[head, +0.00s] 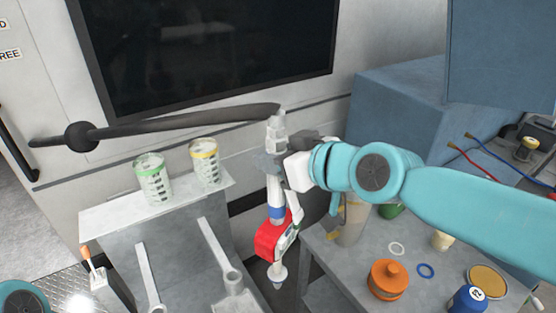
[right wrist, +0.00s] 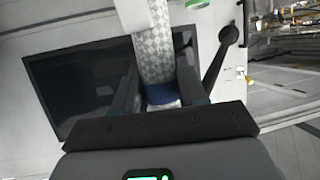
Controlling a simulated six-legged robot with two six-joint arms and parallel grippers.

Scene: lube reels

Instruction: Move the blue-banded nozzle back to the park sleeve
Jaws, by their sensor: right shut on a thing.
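The blue-banded nozzle (head: 277,212) hangs upright with its tip down, with a red trigger part (head: 270,238) and a pale tip (head: 278,272). A thick black hose (head: 190,127) runs from its top to the left. My right gripper (head: 272,163) is shut on it above the blue band. In the right wrist view, the grey patterned body and blue band (right wrist: 162,94) show between the fingers (right wrist: 158,80). I cannot tell for sure which part is the park sleeve; a grey arm with a ring end (head: 232,274) stands left of the nozzle tip. My left gripper is not in view.
Two clear cups with green (head: 152,180) and yellow (head: 205,163) rims stand on a left shelf. The right table (head: 330,240) holds a grey cylinder (head: 352,222), an orange pot (head: 388,278), rings and a blue container (head: 467,299). A dark screen (head: 210,45) is behind.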

